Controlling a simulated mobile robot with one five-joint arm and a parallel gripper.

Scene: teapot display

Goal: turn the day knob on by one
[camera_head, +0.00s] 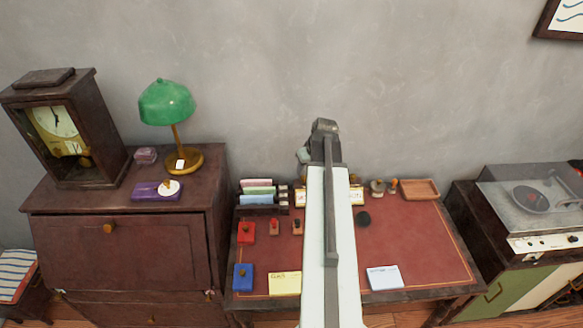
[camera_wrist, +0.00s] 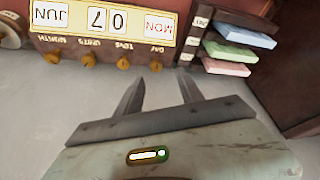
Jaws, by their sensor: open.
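The desk calendar (camera_wrist: 137,24) appears upside down at the top of the wrist view, showing MON, 07 and JUN. A row of brass knobs sits along its edge, labelled day, tens, units and month. The day knob (camera_wrist: 156,66) is the one nearest the letter rack. My gripper (camera_wrist: 162,84) is open and empty, its two fingers apart. The day knob lies just beyond the fingertips, roughly in line with the gap between them, and appears untouched. In the head view my arm covers the middle of the calendar (camera_head: 356,196), and the knobs cannot be made out.
The letter rack with coloured envelopes (camera_wrist: 235,48) stands close beside the calendar's day end. On the red-topped desk (camera_head: 415,240) are stamps, a blue box (camera_head: 243,277), notes and a wooden tray (camera_head: 419,189). A cabinet with a green lamp (camera_head: 167,102) stands left, a record player (camera_head: 535,200) right.

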